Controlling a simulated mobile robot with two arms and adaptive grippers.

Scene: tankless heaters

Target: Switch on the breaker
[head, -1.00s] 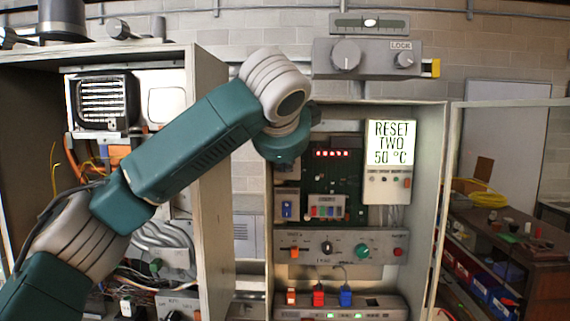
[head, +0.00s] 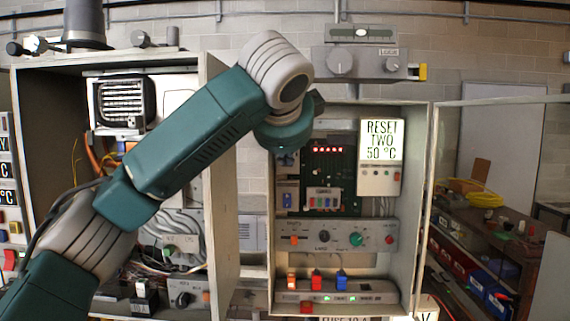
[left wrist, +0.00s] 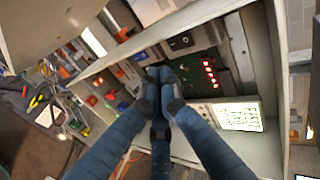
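The open grey cabinet (head: 425,215) stands at the centre right of the head view. A grey plate with a dark switch (left wrist: 181,41) sits on its left side and looks like the breaker; whether it is on cannot be read. In the head view this plate (head: 287,160) shows just below my left wrist. A blue rocker switch (head: 287,199) is under it. My left gripper (left wrist: 160,76) has its dark fingertips together in front of the cabinet's panel, with nothing visible between them. In the head view my wrist hides its fingers. My right gripper is not in view.
A lit display (head: 381,140) reads "RESET TWO 50 °C". A knob panel (head: 340,238) and red and blue plugs (head: 316,280) are lower down. A second open cabinet (head: 222,200) stands left, behind my arm. An open door (head: 490,102) is at right.

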